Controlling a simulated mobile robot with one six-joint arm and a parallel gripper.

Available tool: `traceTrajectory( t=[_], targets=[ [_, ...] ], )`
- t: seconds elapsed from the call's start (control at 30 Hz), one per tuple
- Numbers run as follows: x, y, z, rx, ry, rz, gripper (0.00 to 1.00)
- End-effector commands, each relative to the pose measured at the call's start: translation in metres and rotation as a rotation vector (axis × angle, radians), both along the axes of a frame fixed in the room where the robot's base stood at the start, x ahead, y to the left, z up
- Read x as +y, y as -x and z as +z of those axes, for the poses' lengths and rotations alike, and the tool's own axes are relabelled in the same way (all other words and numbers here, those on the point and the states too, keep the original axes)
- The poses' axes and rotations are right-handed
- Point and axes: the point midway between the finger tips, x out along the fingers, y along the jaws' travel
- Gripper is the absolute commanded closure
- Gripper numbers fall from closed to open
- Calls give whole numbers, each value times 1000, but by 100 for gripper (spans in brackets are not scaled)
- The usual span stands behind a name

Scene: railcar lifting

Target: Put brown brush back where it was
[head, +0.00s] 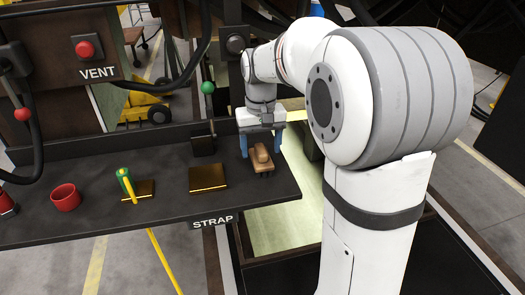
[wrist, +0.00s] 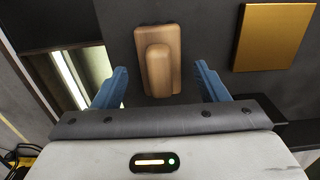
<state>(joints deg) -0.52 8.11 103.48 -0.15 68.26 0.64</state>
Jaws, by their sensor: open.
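The brown brush (head: 262,160) lies on the dark shelf (head: 105,212) near its right end, just right of a brass plate. In the wrist view the brush (wrist: 158,62) shows as a wooden block with a raised rounded handle, ahead of and between the fingers. My gripper (head: 261,150) is open above the brush, with a blue finger to each side of it. In the wrist view my gripper (wrist: 162,88) holds nothing, and a gap shows between each finger and the brush. I cannot tell the exact height of the fingertips over the shelf.
A bare brass plate (head: 208,177) lies left of the brush. A STRAP label (head: 212,221) marks the shelf's front edge. A lit opening (head: 283,230) lies below the shelf's right end.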

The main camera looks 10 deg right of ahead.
Motion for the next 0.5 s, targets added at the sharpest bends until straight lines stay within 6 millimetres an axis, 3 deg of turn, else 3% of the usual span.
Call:
traceTrajectory(
  t=[0.3,0.5],
  targets=[
    [1,0,69,-4,0,1,33],
    [1,0,94,-1,0,1,33]
  ],
)
